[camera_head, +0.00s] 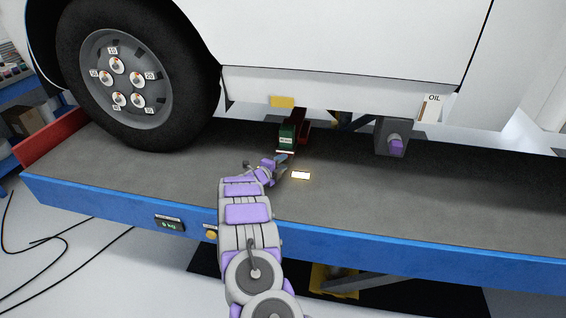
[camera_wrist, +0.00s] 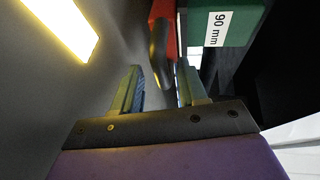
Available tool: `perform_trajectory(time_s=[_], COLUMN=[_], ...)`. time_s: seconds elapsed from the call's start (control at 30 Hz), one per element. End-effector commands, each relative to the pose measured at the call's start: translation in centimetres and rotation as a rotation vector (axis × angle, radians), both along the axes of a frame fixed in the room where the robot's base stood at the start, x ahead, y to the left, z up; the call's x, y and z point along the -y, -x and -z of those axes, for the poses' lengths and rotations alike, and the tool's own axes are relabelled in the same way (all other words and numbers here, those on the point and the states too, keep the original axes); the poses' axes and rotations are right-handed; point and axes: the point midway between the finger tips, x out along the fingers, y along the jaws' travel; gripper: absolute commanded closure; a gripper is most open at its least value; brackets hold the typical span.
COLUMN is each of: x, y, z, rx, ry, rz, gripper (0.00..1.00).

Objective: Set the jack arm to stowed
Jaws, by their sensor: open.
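The jack sits on the lift deck under the vehicle, with a dark red part (camera_head: 303,131) and a green block (camera_head: 287,136) carrying a white label. In the wrist view the block (camera_wrist: 236,22) reads "90 mm". Beside it is a red piece (camera_wrist: 165,12) with a rounded dark grey bar (camera_wrist: 160,52), seemingly the jack's arm or handle. My gripper (camera_head: 282,164) is low over the deck, just in front of the jack. In the wrist view my gripper (camera_wrist: 160,70) is open. The bar's end shows between the fingertips, without clear contact. The jack's far side is hidden.
A glowing plate (camera_head: 300,175) lies on the deck right of my gripper. The wheel (camera_head: 125,75) stands left, and a purple-ended fitting (camera_head: 395,146) hangs right. The white body sill (camera_head: 340,88) is low overhead. The blue deck edge (camera_head: 110,208) runs along the front.

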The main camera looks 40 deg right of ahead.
Motion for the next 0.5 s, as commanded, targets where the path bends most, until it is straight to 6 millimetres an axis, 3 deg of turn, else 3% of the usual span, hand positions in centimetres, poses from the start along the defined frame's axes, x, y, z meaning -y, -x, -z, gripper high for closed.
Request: perform_trajectory(time_s=[0.5], x=[-10.5], y=[2.8], z=[-2.0], rx=[-0.003], ry=[0.0], rz=[-0.009], gripper=[0.58])
